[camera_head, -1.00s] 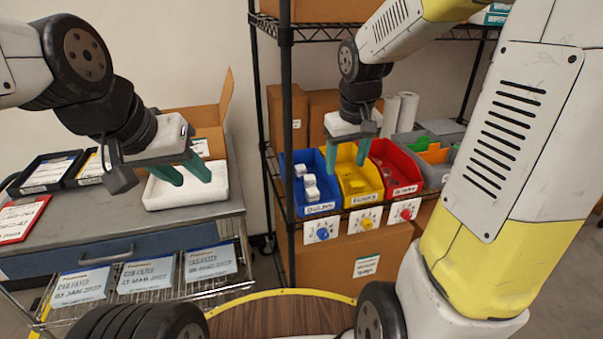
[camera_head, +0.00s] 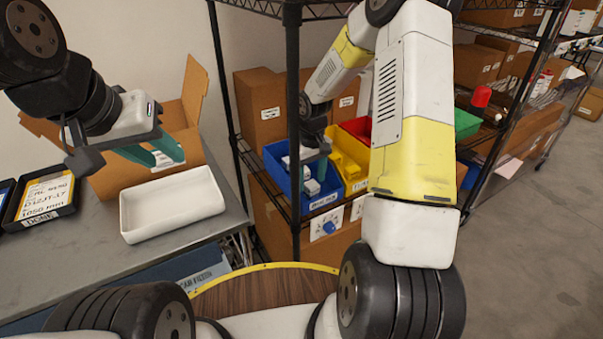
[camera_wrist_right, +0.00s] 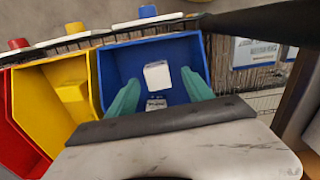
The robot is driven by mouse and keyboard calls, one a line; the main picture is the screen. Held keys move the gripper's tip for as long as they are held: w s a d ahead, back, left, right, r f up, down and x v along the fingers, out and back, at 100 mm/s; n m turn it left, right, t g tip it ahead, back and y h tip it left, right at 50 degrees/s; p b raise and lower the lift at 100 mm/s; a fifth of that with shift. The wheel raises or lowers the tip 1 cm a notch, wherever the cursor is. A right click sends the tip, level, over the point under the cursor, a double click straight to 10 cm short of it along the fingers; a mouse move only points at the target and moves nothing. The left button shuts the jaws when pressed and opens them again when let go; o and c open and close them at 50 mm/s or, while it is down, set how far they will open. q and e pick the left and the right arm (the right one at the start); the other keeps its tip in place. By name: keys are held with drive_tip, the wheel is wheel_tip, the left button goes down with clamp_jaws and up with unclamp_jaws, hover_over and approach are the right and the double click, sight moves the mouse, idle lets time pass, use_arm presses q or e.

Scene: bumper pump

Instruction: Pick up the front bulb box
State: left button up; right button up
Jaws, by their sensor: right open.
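The blue bin (camera_head: 272,153) on the rack shelf holds small white bulb boxes. The front bulb box (camera_head: 312,187) lies nearest the bin's labelled front; it also shows in the right wrist view (camera_wrist_right: 157,75). Another white box (camera_wrist_right: 156,103) lies behind it, partly hidden by my gripper. My right gripper (camera_wrist_right: 160,77) is open over the blue bin, pointing down, with its teal fingers on either side of the front box in the picture. Whether they are down beside it I cannot tell. My left gripper (camera_head: 158,158) is open and empty above the workbench.
A yellow bin (camera_wrist_right: 68,85) and a red bin (camera_wrist_right: 20,125) stand beside the blue one. A black rack post (camera_head: 293,110) rises close to my right gripper. An empty white tray (camera_head: 175,204) and an open cardboard box (camera_head: 195,95) are on the bench (camera_head: 80,265).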

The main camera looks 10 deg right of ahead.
sight(312, 184)
wheel_tip(312, 184, down, 4)
drive_tip(key=shift+w+d+f, duration=0.1)
drive_tip(key=shift+w+f, duration=0.05)
drive_tip(key=shift+c, duration=0.4)
clamp_jaws()
